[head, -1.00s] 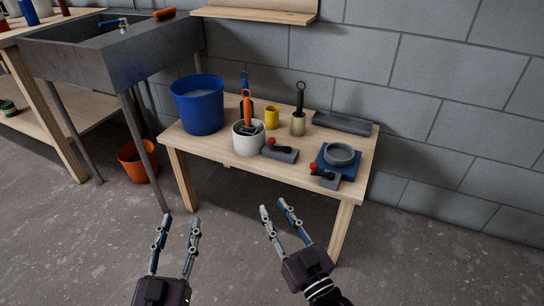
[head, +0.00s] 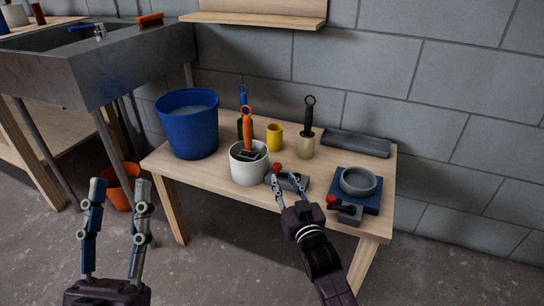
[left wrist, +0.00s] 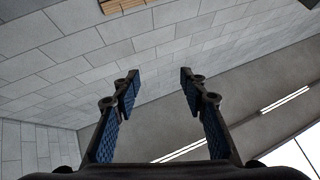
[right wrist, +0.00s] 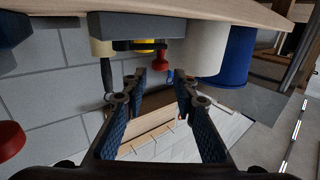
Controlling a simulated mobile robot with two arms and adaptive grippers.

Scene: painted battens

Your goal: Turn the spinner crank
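Two small grey crank units with red knobs sit on the wooden table (head: 225,188); I cannot tell for certain which is the spinner's. One crank unit (head: 296,184) is beside the white pot (head: 248,171). The other (head: 346,212) is at the front of a blue base (head: 371,204) carrying a grey round dish (head: 358,181). My right gripper (head: 286,181) is open at the first unit and partly covers it. In the right wrist view, that red knob (right wrist: 160,62) shows between and beyond the open fingertips, not gripped. My left gripper (head: 120,184) is open, empty, left of the table.
A blue bucket (head: 188,130), a yellow cup (head: 275,136), a black-handled brush (head: 308,120) and a grey tray (head: 356,143) stand behind the cranks. An orange-handled tool (head: 247,129) stands in the white pot. A grey sink (head: 110,62) is at left; a block wall is behind.

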